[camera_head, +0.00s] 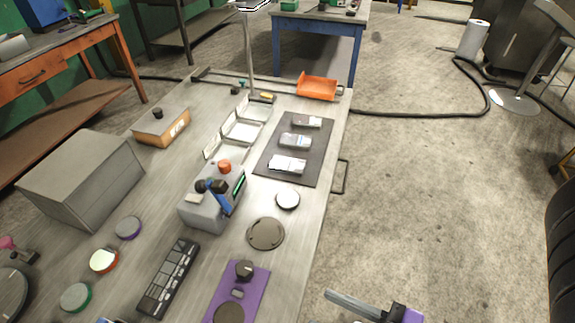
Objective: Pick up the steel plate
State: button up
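I cannot tell for sure which thing is the steel plate. Three small grey-white pieces lie in a row on a dark mat (263,166): a far one (307,122), a middle one (295,140) and a near one (287,164). A round disc with a pale top (288,198) and a flat dark grey round plate (265,233) lie on the bench nearer to me. A grey bar with a purple block, seemingly part of my gripper (375,308), shows at the bottom edge, right of the bench and apart from these things. Its fingers are not clear.
The grey bench (333,140) also bears a grey box (82,178), a device with a blue handle (213,206), a dark keypad (169,277), a purple board (255,290) and an orange tray (318,87). A handle (340,176) juts from its right edge. Floor to the right is mostly clear.

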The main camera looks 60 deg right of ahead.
aim_at(293, 141)
jog(key=l+z, duration=0.3)
jog(key=l, duration=0.2)
jog(key=l+z, duration=0.25)
jog(key=l, duration=0.25)
jog(key=i+l+z, duration=0.15)
jog(key=l+z, duration=0.15)
jog(key=l, duration=0.2)
jog(key=i+l+z, duration=0.25)
jog(key=l, duration=0.2)
jog(key=k+l, duration=0.05)
jog(key=k, duration=0.05)
